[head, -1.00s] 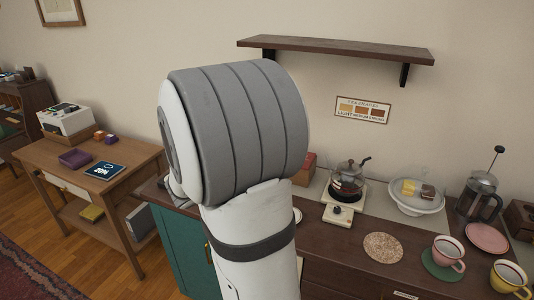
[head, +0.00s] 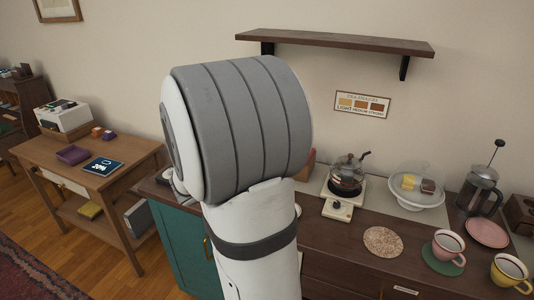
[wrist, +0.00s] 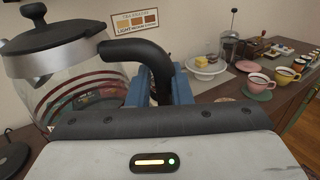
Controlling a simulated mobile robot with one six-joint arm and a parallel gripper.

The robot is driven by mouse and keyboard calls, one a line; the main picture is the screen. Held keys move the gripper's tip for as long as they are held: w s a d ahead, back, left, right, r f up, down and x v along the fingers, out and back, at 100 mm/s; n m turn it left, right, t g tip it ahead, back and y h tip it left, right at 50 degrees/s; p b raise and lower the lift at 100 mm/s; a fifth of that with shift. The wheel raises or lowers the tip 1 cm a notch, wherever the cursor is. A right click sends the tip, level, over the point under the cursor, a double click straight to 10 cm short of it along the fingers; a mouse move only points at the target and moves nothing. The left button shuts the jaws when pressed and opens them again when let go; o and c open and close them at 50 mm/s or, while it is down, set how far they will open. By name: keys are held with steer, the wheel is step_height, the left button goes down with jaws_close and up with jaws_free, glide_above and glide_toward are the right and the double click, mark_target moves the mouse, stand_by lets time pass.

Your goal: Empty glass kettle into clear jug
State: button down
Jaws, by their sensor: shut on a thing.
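In the wrist view, the glass kettle (wrist: 85,93) fills the left side, with a dark lid, red bands around its clear body and a black curved handle (wrist: 150,62). My gripper (wrist: 155,92), with blue fingers, is shut on this handle. I cannot tell how much liquid is inside. The kettle's lower part is hidden behind my gripper body. In the head view my own arm hides both the gripper and the held kettle. I cannot make out a clear jug in either view.
A glass teapot with dark contents (head: 346,176) stands on a cream hot plate (head: 337,210). A cake stand (head: 416,199), French press (head: 478,193), cork mat (head: 383,241), pink cup (head: 447,249) and yellow cup (head: 509,275) occupy the right counter. A wall shelf (head: 335,44) hangs above.

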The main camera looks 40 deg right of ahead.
step_height(320, 180, down, 13)
steer(key=n+b, duration=0.1)
steer(key=b, duration=0.8)
steer(key=shift+s+n, duration=0.2)
steer(key=shift+n, duration=0.1)
stand_by(3.1)
steer(key=shift+r+y+p, duration=0.3)
steer(key=shift+p, duration=0.2)
